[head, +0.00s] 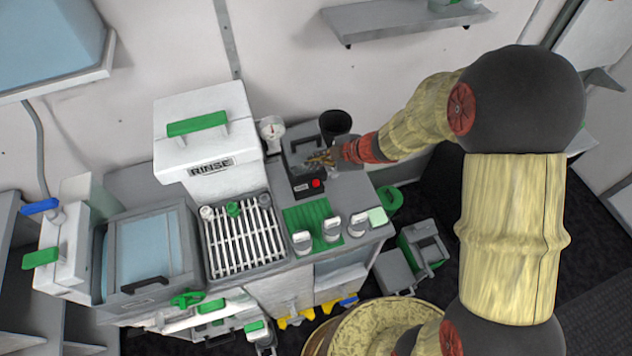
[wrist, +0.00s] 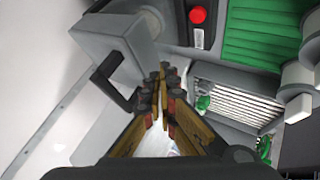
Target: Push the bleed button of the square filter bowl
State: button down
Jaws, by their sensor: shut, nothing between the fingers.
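No part is marked as the square filter bowl, and I cannot tell for sure which one it is. A red round button (head: 316,183) sits on a dark panel at the front of a grey box (head: 300,140) on the bench. The button also shows in the wrist view (wrist: 197,15), above and to the right of the fingertips and apart from them. My gripper (head: 318,159) is shut and empty, reaching in from the right over the grey box. In the wrist view my gripper (wrist: 163,78) shows closed fingers beside a black handle (wrist: 112,82). Contact cannot be told.
A white RINSE housing (head: 205,135) stands left of the grey box. A dial gauge (head: 271,130) and a black cup (head: 335,123) are behind. A slatted rack (head: 243,238) and a green ribbed mat (head: 305,217) with white-topped knobs lie in front.

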jog(key=b, duration=0.8)
send_over(315, 184)
jog(key=shift+f, duration=3.55)
jog(key=shift+f+b, duration=0.3)
jog(key=shift+f, duration=0.5)
jog(key=shift+f, duration=0.15)
jog(key=shift+f, duration=0.3)
jog(key=shift+f, duration=0.45)
jog(key=shift+r, duration=0.1)
jog(key=shift+r+p, duration=0.85)
jog(key=shift+p, duration=0.15)
